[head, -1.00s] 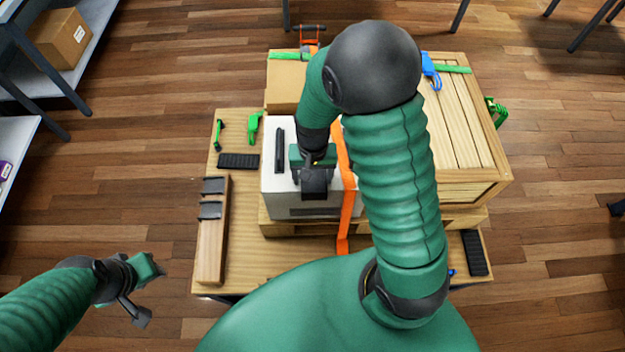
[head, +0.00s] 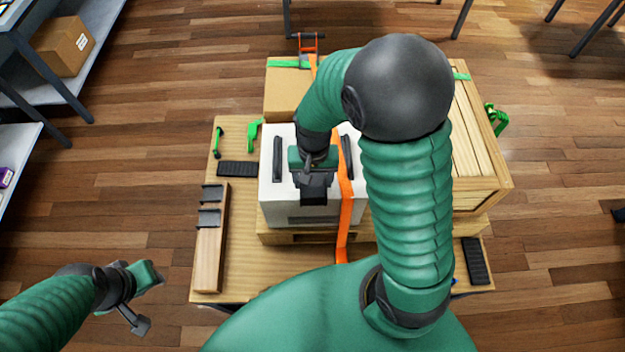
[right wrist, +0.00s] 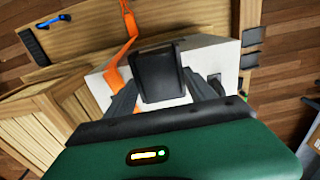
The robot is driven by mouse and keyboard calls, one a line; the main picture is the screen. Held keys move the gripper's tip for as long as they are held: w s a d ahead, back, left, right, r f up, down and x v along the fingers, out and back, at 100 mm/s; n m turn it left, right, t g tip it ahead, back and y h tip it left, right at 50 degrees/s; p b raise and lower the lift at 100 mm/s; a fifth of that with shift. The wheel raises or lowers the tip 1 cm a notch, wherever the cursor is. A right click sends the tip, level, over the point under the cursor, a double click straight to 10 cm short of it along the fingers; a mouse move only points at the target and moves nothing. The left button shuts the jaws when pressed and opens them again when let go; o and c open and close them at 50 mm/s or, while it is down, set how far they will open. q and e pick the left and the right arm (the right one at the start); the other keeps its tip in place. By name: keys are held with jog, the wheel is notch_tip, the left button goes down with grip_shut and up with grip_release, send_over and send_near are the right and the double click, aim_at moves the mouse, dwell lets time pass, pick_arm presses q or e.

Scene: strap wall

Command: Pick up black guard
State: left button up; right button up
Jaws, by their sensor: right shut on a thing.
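A black guard (right wrist: 160,75) is pinched between the fingers of my right gripper (right wrist: 165,98) in the right wrist view. In the head view the held guard (head: 314,197) shows as a dark block below the right gripper (head: 315,178), over the white box (head: 275,203). I cannot tell how large the gap to the box is. Two more black guards (head: 212,192) (head: 209,218) sit on a wooden beam (head: 210,260) at the left of the platform. My left gripper (head: 142,303) hangs at lower left, its fingers apart and empty, over the floor.
An orange strap (head: 346,215) runs over the white box's right side. A slatted wooden crate (head: 475,145) stands right, a cardboard box (head: 285,90) behind. Black pads (head: 237,169) (head: 475,262) and green fittings (head: 255,135) lie on the platform. My right arm hides part of the crate.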

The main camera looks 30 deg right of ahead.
jog(key=s+a+r+b, duration=0.1)
jog(key=s+a+b, duration=0.7)
jog(key=s, duration=0.4)
jog(key=shift+a, duration=0.35)
jog(key=shift+s+a+r, duration=0.1)
